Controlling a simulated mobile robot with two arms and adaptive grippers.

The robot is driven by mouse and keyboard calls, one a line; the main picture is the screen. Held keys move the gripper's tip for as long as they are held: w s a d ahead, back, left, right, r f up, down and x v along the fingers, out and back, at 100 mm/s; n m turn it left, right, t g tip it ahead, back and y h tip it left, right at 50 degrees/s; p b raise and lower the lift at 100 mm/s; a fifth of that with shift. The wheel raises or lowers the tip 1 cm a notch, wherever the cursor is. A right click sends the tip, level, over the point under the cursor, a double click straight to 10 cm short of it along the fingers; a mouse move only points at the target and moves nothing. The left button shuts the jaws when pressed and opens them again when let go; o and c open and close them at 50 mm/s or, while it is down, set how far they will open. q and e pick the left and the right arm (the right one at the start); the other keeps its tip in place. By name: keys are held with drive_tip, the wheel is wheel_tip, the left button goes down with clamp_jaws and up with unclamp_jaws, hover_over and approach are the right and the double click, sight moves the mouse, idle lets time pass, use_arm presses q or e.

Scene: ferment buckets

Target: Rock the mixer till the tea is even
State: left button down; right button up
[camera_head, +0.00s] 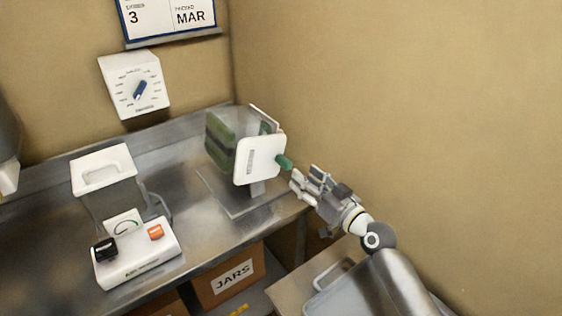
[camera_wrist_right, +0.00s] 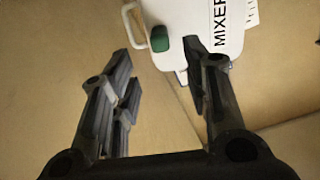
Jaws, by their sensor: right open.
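The mixer (camera_head: 260,160) stands on the metal counter at the back right, a white square panel on a stand with a green handle knob (camera_head: 284,162) sticking out on its right. A clear container with dark green layered contents (camera_head: 221,141) sits behind the panel. My right gripper (camera_head: 304,180) is open and empty, just right of the knob and apart from it. In the right wrist view the green knob (camera_wrist_right: 161,44) shows ahead between the open fingers (camera_wrist_right: 165,75), on the white panel marked MIXER (camera_wrist_right: 205,28). My left gripper is out of view.
A white device with a black knob and an orange button (camera_head: 140,255) stands on the counter (camera_head: 190,220) at the left. A white dial (camera_head: 134,84) hangs on the wall. A JARS box (camera_head: 230,276) sits below. The wall (camera_head: 420,120) is close at the right.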

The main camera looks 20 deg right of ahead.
sight(290, 166)
drive_tip(key=p+x, duration=0.1)
drive_tip(key=x, duration=0.8)
drive_tip(key=shift+w, duration=0.15)
clamp_jaws()
